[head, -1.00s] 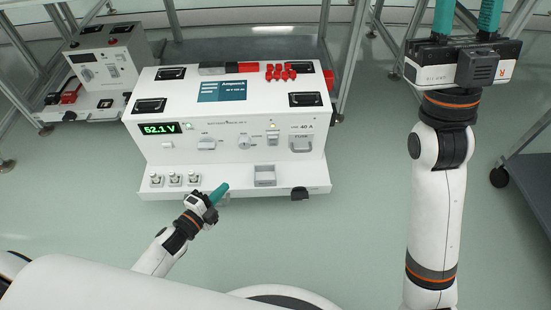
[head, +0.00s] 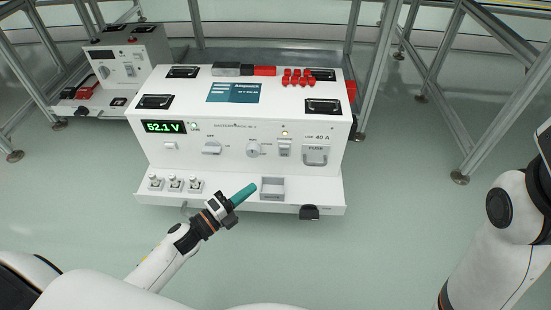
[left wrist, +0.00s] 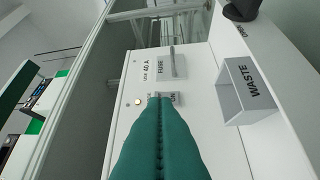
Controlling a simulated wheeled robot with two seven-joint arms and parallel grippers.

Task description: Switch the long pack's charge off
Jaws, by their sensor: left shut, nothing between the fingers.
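The long pack (head: 222,133) is a wide white unit with a green 52.1 V display (head: 165,127). Its front panel carries a white lever (head: 212,149), a round knob (head: 253,149) and a small switch (head: 284,147) under a lit amber lamp (head: 284,133). I cannot read which is the charge control. My left gripper (head: 252,188) has its green fingers shut and empty, in front of the pack near the ledge, left of the waste box. In the left wrist view the fingers (left wrist: 160,100) partly cover the small switch (left wrist: 178,97) beside the lamp (left wrist: 138,102). My right gripper is out of view.
A waste box (head: 272,188) and several small posts (head: 175,184) stand on the front ledge. A fuse handle (head: 316,156) is at right. Red caps (head: 298,77) lie on top. A smaller unit (head: 126,62) stands back left. Metal frames surround the back.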

